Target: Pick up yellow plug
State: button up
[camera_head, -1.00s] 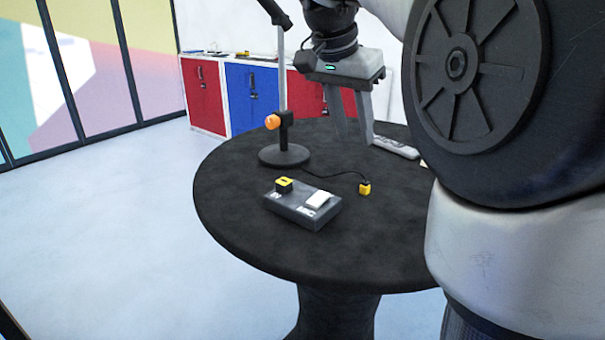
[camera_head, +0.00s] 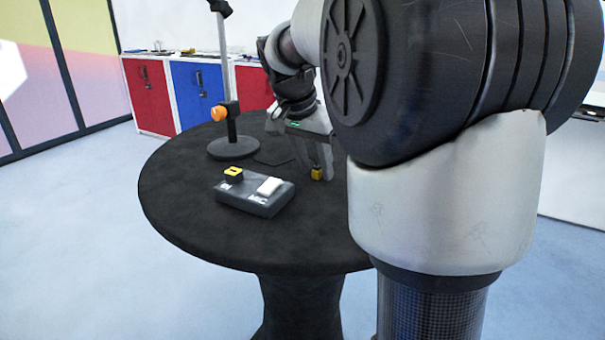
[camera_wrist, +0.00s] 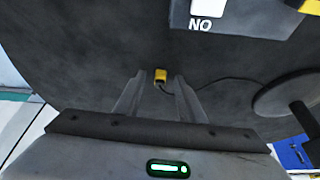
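The yellow plug (camera_head: 316,174) is on the black round table (camera_head: 190,215), at the end of a dark cable. In the wrist view the plug (camera_wrist: 160,76) is centred between the tips of my two fingers, with a gap on each side. My gripper (camera_head: 313,166) is open and points down at the plug, low over the table. Nothing is held. How far the fingertips are above the tabletop is hard to tell.
A dark box (camera_head: 252,200) with a yellow socket block (camera_head: 233,174) and a white switch (camera_head: 270,186) sits left of the plug. A lamp stand (camera_head: 233,148) rises behind it. Red and blue cabinets (camera_head: 198,90) stand at the back. The table's front is clear.

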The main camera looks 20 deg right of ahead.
aim_at(315, 171)
grip_shut()
notch_tip(315, 171, up, 9)
jog(key=p, duration=0.2)
jog(key=a+r+p, duration=0.1)
jog(key=a, duration=0.7)
jog(key=w+a+r+p, duration=0.1)
jog(key=a+p, duration=0.1)
jog(key=a, duration=0.7)
jog(key=shift+a+r+p, duration=0.25)
jog(key=shift+p, duration=0.05)
dwell(2.8)
jog(key=shift+f, duration=0.1)
dwell(0.4)
jog(key=shift+f+b, duration=0.9)
jog(key=shift+f, duration=0.2)
jog(key=shift+f, duration=0.1)
dwell(0.5)
